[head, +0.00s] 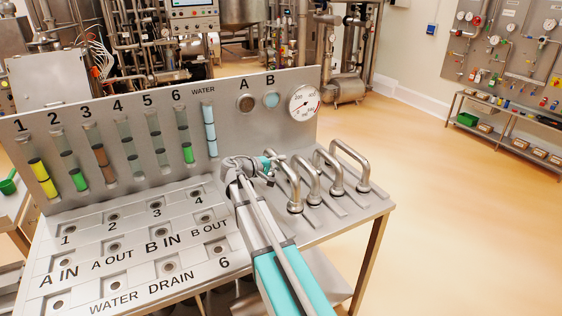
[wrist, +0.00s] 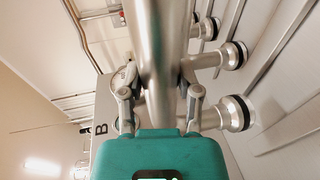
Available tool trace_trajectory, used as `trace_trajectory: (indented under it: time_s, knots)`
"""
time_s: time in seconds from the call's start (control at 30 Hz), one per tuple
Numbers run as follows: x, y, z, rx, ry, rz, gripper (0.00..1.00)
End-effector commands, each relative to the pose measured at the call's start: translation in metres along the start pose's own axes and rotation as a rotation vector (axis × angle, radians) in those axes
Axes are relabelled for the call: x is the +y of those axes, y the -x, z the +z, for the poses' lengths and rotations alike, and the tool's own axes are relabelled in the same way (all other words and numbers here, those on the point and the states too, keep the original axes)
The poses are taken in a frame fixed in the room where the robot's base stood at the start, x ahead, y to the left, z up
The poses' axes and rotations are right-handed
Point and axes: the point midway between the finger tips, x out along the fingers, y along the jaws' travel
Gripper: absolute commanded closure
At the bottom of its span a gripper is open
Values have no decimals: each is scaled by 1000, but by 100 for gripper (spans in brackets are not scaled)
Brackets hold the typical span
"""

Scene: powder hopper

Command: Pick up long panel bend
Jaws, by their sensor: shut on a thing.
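Several shiny steel U-shaped panel bends stand in a row on the right of the bench. The leftmost panel bend (head: 291,184) is partly hidden by my gripper (head: 266,168). In the wrist view a thick steel tube of a bend (wrist: 155,50) runs up between the two fingers of my gripper (wrist: 160,95). The fingers are shut on it. Its lower end is hidden behind the green gripper body. I cannot tell from these views whether the held bend is longer than the others or whether its feet still touch the bench.
Other bends (head: 349,158) stand close to the right of my gripper. A steel back panel (head: 225,140) with numbered sight tubes and a gauge (head: 303,102) rises behind. The bench top (head: 110,235) has labelled ports on the left. Open floor (head: 470,230) lies to the right.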

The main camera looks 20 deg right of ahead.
Motion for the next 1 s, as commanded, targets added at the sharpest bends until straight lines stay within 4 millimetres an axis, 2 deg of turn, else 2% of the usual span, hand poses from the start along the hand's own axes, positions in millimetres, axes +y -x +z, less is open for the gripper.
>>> trace_trajectory:
  time_s: [0.03, 0.33, 0.4, 0.6, 0.8, 1.0]
  knots:
    - [12, 5, 6, 0, 0, 3, 100]
    - [42, 22, 32, 0, 0, 3, 100]
    - [45, 29, 49, 0, 0, 3, 100]
    - [57, 45, 79, 1, 0, 3, 100]
    - [64, 55, 99, 0, 0, 3, 100]
    - [67, 60, 108, 0, 0, 3, 100]
